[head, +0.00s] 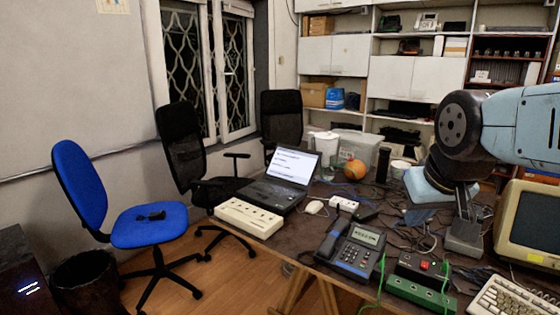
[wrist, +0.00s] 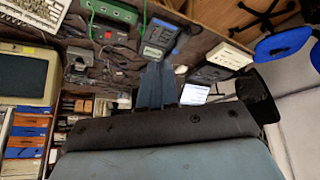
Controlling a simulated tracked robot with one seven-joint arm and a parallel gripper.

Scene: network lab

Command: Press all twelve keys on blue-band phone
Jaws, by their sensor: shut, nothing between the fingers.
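The phone with a blue band along its edge (head: 352,250) sits on the dark table near the front edge. It has a handset on its left, a small lit screen and a dark keypad; single keys are too small to tell apart. It also shows upside down in the wrist view (wrist: 160,36). My gripper (wrist: 157,66) shows in the wrist view with its fingers together and empty, below the phone in the picture and apart from it.
A keyboard (head: 510,298) and monitor (head: 530,224) are farther right. Cables clutter the table.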

